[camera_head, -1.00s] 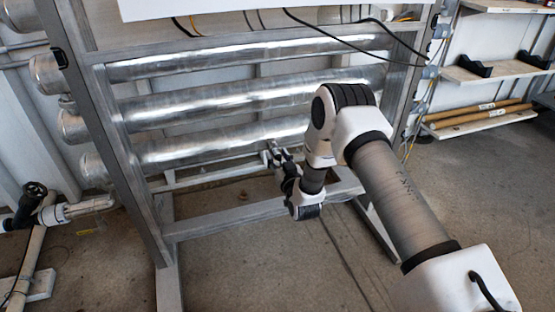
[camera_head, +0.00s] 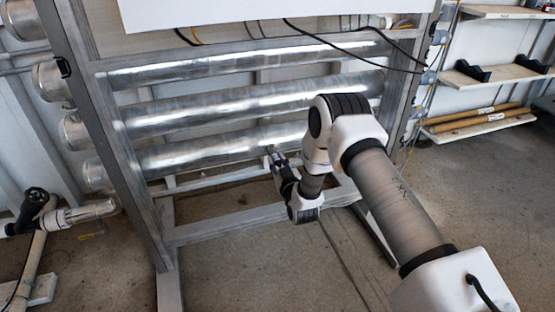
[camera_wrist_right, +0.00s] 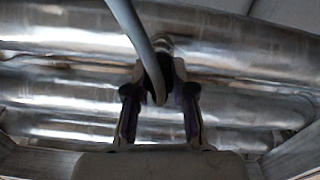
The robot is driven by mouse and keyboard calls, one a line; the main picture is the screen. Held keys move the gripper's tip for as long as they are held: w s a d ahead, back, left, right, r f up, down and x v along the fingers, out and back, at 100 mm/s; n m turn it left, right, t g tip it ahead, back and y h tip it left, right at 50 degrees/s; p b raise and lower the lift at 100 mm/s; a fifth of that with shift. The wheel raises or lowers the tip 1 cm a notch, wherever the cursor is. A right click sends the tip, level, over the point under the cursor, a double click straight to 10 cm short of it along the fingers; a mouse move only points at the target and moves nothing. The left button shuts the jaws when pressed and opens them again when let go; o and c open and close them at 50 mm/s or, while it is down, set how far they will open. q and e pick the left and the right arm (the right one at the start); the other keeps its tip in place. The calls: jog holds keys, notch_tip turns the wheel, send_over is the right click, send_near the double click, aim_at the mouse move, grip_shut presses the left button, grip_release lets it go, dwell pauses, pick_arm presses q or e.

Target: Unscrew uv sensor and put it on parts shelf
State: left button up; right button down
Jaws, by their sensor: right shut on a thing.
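My right gripper (camera_head: 277,158) is just in front of the lowest steel pipe of the reactor (camera_head: 215,148), inside the metal frame. In the right wrist view the two dark fingers of my right gripper (camera_wrist_right: 160,105) close around a dark, slim body, the UV sensor (camera_wrist_right: 167,72). A grey cable (camera_wrist_right: 140,40) crosses in front of it and hides part of it. A bright fitting (camera_wrist_right: 163,42) shows at the pipe just beyond the fingertips; I cannot tell whether the sensor is still seated in it. My left gripper is not in view.
Wall shelves stand at the right; the middle board (camera_head: 503,74) holds black holders and the lower board (camera_head: 478,127) holds long brown rods. Frame posts (camera_head: 128,165) flank the pipes. Black cables (camera_head: 350,40) hang above. The floor at the right is clear.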

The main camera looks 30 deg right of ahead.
jog(key=shift+r+n+p, duration=0.1)
jog(key=shift+n+p, duration=0.5)
jog(key=shift+n, duration=0.9)
jog(key=shift+n+p, duration=0.3)
jog(key=shift+p, duration=0.15)
jog(key=shift+n+p, duration=0.7)
jog(key=shift+n, duration=0.3)
jog(key=shift+n+p, duration=0.55)
jog(key=shift+n, duration=0.75)
